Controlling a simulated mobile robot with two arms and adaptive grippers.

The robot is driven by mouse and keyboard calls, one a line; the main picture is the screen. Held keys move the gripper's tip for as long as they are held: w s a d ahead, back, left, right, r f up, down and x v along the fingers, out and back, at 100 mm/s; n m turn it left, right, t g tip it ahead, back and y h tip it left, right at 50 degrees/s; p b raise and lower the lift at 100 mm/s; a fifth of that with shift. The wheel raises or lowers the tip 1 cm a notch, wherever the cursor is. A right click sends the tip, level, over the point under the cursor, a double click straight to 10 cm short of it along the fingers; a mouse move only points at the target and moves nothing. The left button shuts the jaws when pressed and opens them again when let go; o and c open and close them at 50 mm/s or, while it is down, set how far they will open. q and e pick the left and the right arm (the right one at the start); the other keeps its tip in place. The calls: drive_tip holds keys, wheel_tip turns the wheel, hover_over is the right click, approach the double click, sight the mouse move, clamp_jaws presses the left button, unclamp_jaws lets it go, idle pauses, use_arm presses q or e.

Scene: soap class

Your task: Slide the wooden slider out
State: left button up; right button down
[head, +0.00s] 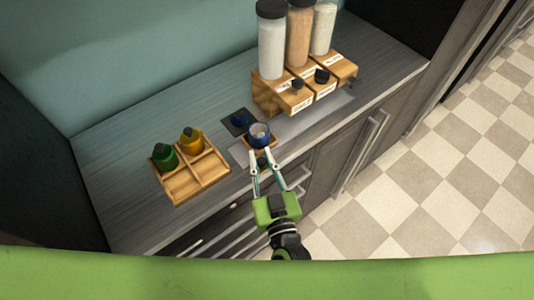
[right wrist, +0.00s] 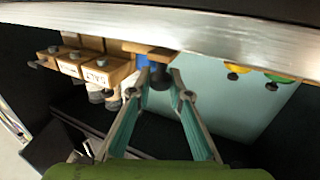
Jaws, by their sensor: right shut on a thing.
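A small wooden slider (head: 270,144) sits at the counter's front edge under a blue cup (head: 259,133) with a pale inside. My right gripper (head: 262,154) reaches up from the front with its fingers on both sides of a dark knob-like part (head: 262,161) at the slider's front. It is shut on the slider there; the exact contact is hard to see. In the right wrist view, which is upside down, the dark part (right wrist: 160,78) lies between the fingers, near the wooden slider (right wrist: 150,49) and something blue. My left gripper is out of view.
A wooden tray (head: 200,182) with a green bottle (head: 164,157) and a yellow one (head: 191,141) stands left. A wooden dispenser stand (head: 266,100) with three tall containers stands behind right. A blue item (head: 240,119) lies on a dark square behind the cup.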

drive_tip(key=shift+s+a, duration=0.1)
drive_tip(key=shift+a, duration=0.05)
drive_tip(key=c, duration=1.9)
unclamp_jaws()
drive_tip(key=shift+s+a, duration=0.1)
drive_tip(key=v, duration=1.2)
